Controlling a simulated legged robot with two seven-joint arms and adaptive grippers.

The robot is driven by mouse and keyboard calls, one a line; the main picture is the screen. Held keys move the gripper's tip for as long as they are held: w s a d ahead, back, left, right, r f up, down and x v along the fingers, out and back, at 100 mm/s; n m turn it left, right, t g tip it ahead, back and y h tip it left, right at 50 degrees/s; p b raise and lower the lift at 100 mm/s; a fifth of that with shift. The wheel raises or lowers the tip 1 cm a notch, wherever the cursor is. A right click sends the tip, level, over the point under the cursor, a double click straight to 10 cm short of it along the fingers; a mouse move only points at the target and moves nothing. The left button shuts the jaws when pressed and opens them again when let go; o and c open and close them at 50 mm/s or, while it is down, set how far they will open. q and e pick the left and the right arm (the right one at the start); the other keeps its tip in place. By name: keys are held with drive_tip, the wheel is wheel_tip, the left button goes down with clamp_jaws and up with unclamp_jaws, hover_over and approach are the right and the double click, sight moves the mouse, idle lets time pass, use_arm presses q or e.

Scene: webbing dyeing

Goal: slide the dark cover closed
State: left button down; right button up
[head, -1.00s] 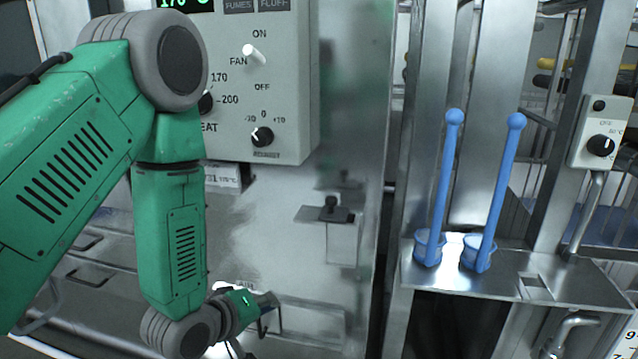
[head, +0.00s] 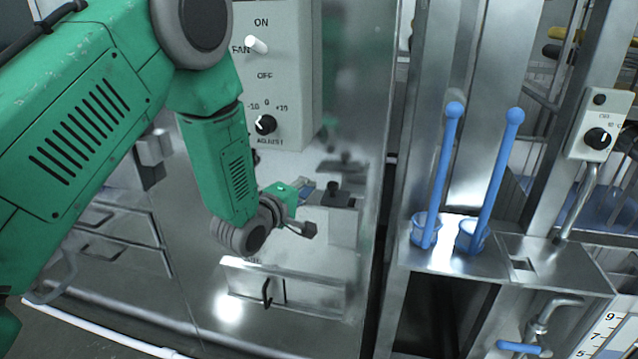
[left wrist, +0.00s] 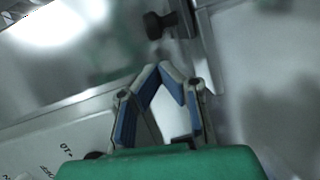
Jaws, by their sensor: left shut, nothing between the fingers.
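The dark cover (head: 345,201) is a small dark plate with a black knob (head: 333,187), on a metal bracket on the steel panel in the head view. The knob also shows near the top of the left wrist view (left wrist: 155,25). My left gripper (head: 304,184) is just left of the plate, its fingers pointing toward the knob. In the left wrist view its blue-padded fingertips (left wrist: 161,70) come together, empty, with the knob beyond them. Contact with the cover cannot be made out. What lies under the plate is hidden. My right gripper is out of view.
A grey control box (head: 285,75) with knobs is above the bracket. A steel drawer front (head: 325,292) with a dark handle is below it. Blue-handled tools (head: 440,175) stand on a steel shelf (head: 460,262) to the right. The panel right of the bracket is clear.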

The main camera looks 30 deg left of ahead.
sight(336, 186)
use_arm(q)
drive_tip(key=shift+w+d+f, duration=0.1)
drive_tip(key=shift+w+d, duration=0.25)
drive_tip(key=shift+d, duration=0.2)
drive_tip(key=shift+w+d, duration=0.35)
drive_tip(key=shift+d, duration=0.2)
drive_tip(key=shift+w+d, duration=0.2)
drive_tip(key=shift+d, duration=0.5)
drive_tip(key=shift+w+d, duration=0.15)
drive_tip(key=shift+d, duration=0.55)
